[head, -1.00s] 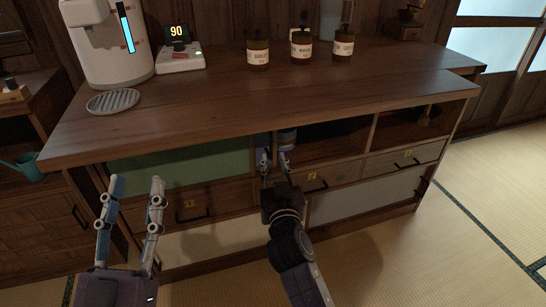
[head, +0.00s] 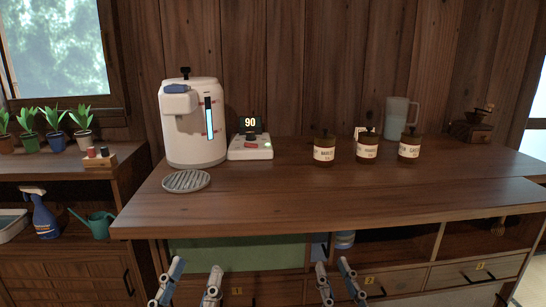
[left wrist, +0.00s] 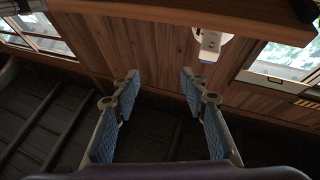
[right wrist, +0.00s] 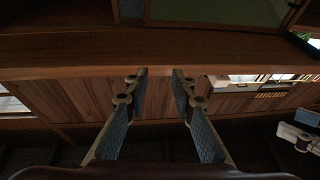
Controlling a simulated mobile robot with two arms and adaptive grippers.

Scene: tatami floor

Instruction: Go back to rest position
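My left gripper (head: 190,283) is at the bottom of the head view, in front of the counter, with its fingers apart and nothing between them. It also shows open and empty in the left wrist view (left wrist: 158,85). My right gripper (head: 337,275) is to its right, in front of the cabinet's lower front, fingers apart and empty. The right wrist view shows its two fingers (right wrist: 160,82) apart with no object between them. Both grippers are below the level of the counter top (head: 340,187) and look clear of the cabinet.
On the counter stand a white dispenser (head: 194,130), a scale reading 90 (head: 250,147), several labelled jars (head: 324,150), a pitcher (head: 397,118) and a grinder (head: 472,127). A round grate (head: 186,181) lies at the front left. A blue item (head: 344,240) is in the open shelf.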

